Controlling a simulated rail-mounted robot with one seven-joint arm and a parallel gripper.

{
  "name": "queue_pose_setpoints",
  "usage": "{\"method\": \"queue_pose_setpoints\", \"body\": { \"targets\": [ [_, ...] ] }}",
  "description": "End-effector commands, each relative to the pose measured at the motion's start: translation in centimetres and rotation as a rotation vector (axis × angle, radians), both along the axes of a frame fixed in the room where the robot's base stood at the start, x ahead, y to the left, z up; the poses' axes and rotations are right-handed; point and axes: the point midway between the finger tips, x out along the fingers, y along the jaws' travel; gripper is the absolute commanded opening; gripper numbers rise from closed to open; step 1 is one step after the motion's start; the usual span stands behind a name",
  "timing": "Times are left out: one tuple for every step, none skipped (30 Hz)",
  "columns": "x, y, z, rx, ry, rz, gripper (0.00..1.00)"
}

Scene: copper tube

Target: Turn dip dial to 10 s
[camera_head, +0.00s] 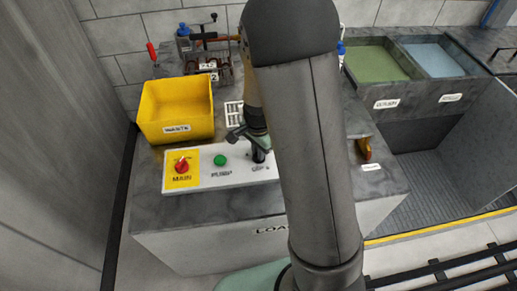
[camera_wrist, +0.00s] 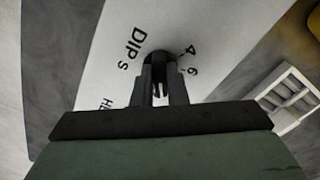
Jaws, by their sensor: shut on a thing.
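The dip dial (camera_wrist: 161,57) is a dark round knob on the white control panel (camera_head: 207,179). In the wrist view the label "DIP S" and the numbers 4 and 6 show beside it; other marks are hidden by my gripper. My gripper (camera_wrist: 160,82) is shut on the dial, with one finger on each side. In the head view my gripper (camera_head: 258,152) points down at the right part of the panel, and the dial there is mostly hidden. The dial's pointer cannot be made out.
The panel also has a red MAIN switch (camera_head: 181,167) on yellow and a green PUMP button (camera_head: 220,160). A yellow WASTE bin (camera_head: 176,112) stands behind it. A white slotted rack (camera_wrist: 286,96) is near the gripper. Two filled basins (camera_head: 379,62) lie at the back right.

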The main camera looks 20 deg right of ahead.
Motion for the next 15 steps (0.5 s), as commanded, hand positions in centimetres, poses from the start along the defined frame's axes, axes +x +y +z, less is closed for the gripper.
{"method": "queue_pose_setpoints", "body": {
  "targets": [
    [0.06, -0.01, 0.18, 0.0, -0.001, -0.022, 0.0],
    [0.06, 0.0, 0.17, 0.0, -0.001, -0.033, 0.0],
    [0.06, 0.01, 0.17, 0.0, -0.002, -0.048, 0.0],
    [0.07, 0.02, 0.17, 0.0, -0.002, -0.057, 0.0],
    [0.08, 0.03, 0.16, 0.0, -0.002, -0.065, 0.0],
    [0.08, 0.03, 0.15, 0.0, -0.002, -0.074, 0.0],
    [0.08, 0.03, 0.15, 0.0, -0.002, -0.08, 0.0],
    [0.08, 0.03, 0.14, 0.0, -0.002, -0.086, 0.0],
    [0.08, 0.03, 0.14, 0.0, -0.002, -0.092, 0.0],
    [0.09, 0.04, 0.13, 0.0, -0.002, -0.095, 0.0],
    [0.1, 0.03, 0.13, 0.0, -0.002, -0.098, 0.0],
    [0.1, 0.03, 0.12, 0.0, -0.002, -0.1, 0.0],
    [0.1, 0.03, 0.12, 0.0, -0.002, -0.102, 0.0],
    [0.1, 0.02, 0.12, 0.0, -0.003, -0.103, 0.0],
    [0.1, 0.02, 0.11, 0.0, -0.003, -0.104, 0.0]
  ]
}}
